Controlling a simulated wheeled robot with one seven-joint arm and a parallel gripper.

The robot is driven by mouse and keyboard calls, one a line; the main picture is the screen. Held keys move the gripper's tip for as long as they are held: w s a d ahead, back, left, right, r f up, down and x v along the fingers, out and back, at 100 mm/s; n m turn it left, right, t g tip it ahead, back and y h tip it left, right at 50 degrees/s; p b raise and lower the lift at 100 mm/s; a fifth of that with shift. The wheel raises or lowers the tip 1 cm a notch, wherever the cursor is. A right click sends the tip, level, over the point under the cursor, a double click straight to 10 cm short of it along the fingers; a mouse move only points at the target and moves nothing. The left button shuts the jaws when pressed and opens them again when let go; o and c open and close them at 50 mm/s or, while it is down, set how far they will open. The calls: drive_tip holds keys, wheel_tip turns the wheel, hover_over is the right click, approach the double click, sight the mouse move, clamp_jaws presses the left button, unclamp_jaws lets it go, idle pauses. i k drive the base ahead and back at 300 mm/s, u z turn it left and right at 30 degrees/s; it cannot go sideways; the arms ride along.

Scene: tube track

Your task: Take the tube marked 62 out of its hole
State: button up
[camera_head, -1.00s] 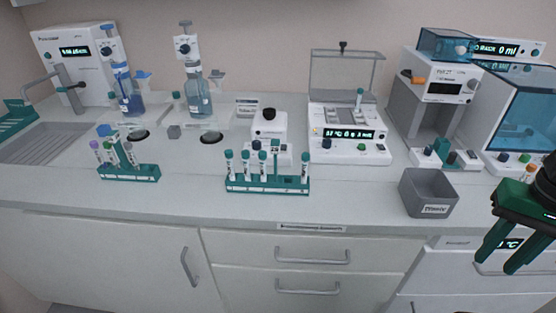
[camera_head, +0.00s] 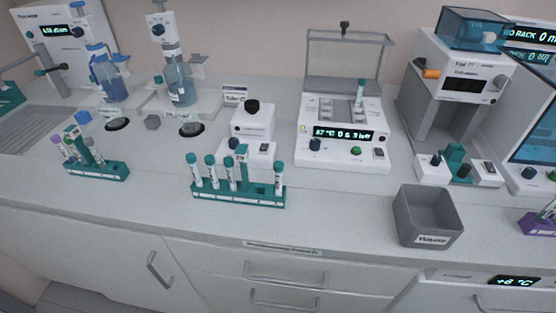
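No number 62 can be read on any tube at this size. One teal-capped tube (camera_head: 360,93) stands upright in the heater block (camera_head: 342,148), whose display reads about 37 °C. A green rack (camera_head: 238,200) in the middle of the counter holds several upright teal-capped tubes (camera_head: 211,168), with a taller green tag among them. My gripper is out of the picture.
A grey waste bin (camera_head: 428,215) stands near the front edge, right of the middle rack. A purple rack (camera_head: 537,223) is cut off at the right edge. A small white device (camera_head: 252,122) stands behind the middle rack. The counter front between rack and bin is clear.

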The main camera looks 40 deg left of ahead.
sight(210, 159)
drive_tip(key=z, duration=0.25)
drive_tip(key=k, duration=1.45)
drive_tip(key=u, duration=0.9)
drive_tip(key=i, duration=0.85)
